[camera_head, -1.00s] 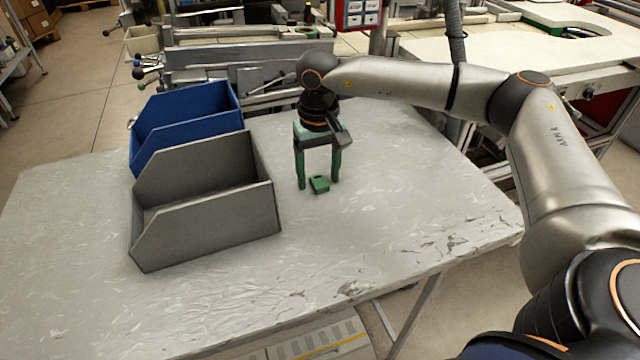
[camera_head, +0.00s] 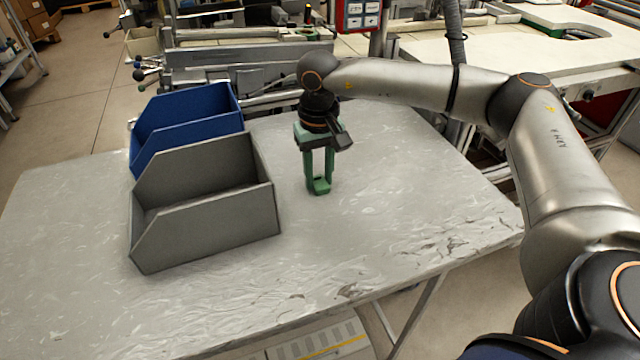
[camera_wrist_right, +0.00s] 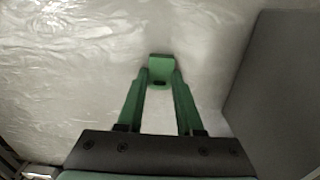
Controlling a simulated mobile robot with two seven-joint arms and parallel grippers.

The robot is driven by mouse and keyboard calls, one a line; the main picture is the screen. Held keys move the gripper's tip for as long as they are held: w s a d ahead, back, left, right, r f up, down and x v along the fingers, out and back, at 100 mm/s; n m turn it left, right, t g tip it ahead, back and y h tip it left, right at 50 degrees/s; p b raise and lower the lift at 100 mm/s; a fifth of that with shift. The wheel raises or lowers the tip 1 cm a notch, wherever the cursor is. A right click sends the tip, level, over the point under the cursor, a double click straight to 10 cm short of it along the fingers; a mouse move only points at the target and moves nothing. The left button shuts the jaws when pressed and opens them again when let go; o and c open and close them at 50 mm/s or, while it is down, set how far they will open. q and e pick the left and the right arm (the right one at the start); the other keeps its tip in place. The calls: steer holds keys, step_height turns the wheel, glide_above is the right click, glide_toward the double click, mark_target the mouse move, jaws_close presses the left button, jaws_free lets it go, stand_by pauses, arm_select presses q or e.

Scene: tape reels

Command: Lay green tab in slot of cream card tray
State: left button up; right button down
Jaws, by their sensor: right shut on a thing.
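The green tab (camera_head: 320,187) is a small green block with a dark slot-like mark, on the table right of the grey bin. My right gripper (camera_head: 319,180) points down over it with its green fingers shut on its two sides. In the right wrist view the green tab (camera_wrist_right: 160,68) shows between the tips of my right gripper (camera_wrist_right: 160,80). I cannot tell whether the tab still touches the table. No cream card tray shows in either view. My left gripper is not in view.
A grey open bin (camera_head: 220,218) stands left of the gripper, with a blue open bin (camera_head: 187,121) behind it. The worn grey table (camera_head: 400,220) is clear to the right and in front. Metal bench equipment (camera_head: 240,55) lies beyond the far edge.

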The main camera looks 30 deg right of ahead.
mark_target(319, 182)
steer(key=shift+r, duration=0.6)
steer(key=r, duration=0.2)
steer(key=shift+s+a+r, duration=0.1)
steer(key=shift+s+r, duration=0.1)
steer(key=shift+r, duration=0.1)
steer(key=s+a+r, duration=0.4)
steer(key=s+r, duration=0.5)
steer(key=s, duration=0.4)
steer(key=w+a+f+n+p, duration=0.1)
steer(key=w+a+f+n, duration=0.25)
steer(key=a, duration=0.25)
arm_select(q)
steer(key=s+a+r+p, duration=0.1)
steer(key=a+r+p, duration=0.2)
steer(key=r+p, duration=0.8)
steer(key=p, duration=0.2)
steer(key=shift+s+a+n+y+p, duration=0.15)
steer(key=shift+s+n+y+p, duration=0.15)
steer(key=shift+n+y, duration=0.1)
arm_select(e)
steer(key=shift+m, duration=0.45)
steer(key=r, duration=0.2)
steer(key=s+r, duration=0.1)
steer(key=r, duration=0.1)
steer(key=shift+d+r, duration=0.15)
steer(key=shift+r, duration=0.15)
